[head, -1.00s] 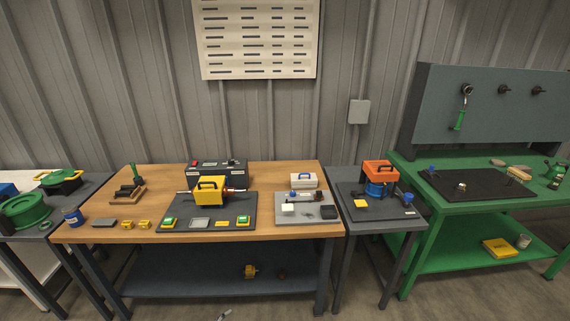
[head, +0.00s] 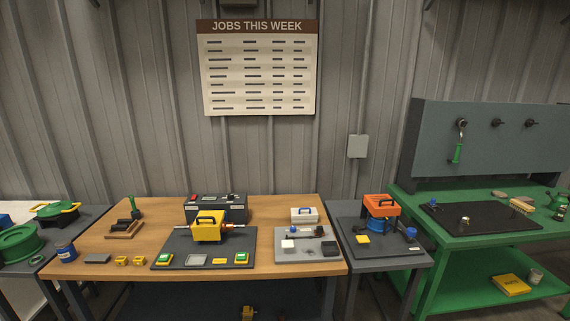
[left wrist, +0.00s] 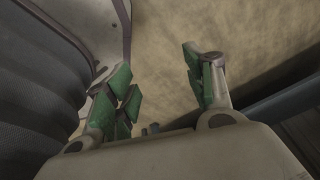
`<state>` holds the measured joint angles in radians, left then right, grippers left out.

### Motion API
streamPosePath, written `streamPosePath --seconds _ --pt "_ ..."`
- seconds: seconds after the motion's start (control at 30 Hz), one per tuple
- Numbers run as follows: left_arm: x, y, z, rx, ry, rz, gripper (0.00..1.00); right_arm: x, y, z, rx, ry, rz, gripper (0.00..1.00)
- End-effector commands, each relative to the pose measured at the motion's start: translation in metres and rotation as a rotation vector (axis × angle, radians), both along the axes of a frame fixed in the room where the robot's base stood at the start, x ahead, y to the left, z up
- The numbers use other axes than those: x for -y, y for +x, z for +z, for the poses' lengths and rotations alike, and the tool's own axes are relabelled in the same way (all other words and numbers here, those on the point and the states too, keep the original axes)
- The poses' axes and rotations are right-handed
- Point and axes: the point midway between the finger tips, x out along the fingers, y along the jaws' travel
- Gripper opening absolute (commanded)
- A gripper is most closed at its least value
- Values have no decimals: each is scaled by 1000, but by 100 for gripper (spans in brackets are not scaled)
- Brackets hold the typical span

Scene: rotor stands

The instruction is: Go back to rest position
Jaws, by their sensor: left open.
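My left gripper (left wrist: 160,95) shows in the left wrist view with its green-padded fingers spread apart and nothing between them. Behind the fingers is a blurred tan floor. Neither gripper shows in the head view.
A green bench (head: 445,272) with a pegboard stands at the right. A grey tray (head: 318,254) with small parts lies on the wooden bench. Green round parts (head: 14,244) sit at the far left. A job board (head: 260,75) hangs on the wall.

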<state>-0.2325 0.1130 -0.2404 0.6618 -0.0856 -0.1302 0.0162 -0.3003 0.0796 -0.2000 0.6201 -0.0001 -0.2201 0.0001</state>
Motion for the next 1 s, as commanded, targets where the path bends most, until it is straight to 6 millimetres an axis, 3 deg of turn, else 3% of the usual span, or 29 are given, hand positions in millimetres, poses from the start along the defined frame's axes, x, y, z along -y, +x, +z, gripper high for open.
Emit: streamPosePath --seconds 0.1,0.3,0.47,1.0 --pt "3 -49 -9 -88 -6 54 53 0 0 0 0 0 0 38" --pt "7 -96 -15 -178 -13 108 53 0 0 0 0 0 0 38" --pt "8 -106 -16 -197 -14 118 53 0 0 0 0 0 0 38" --pt "8 -105 -16 -196 -14 117 53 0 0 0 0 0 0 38"
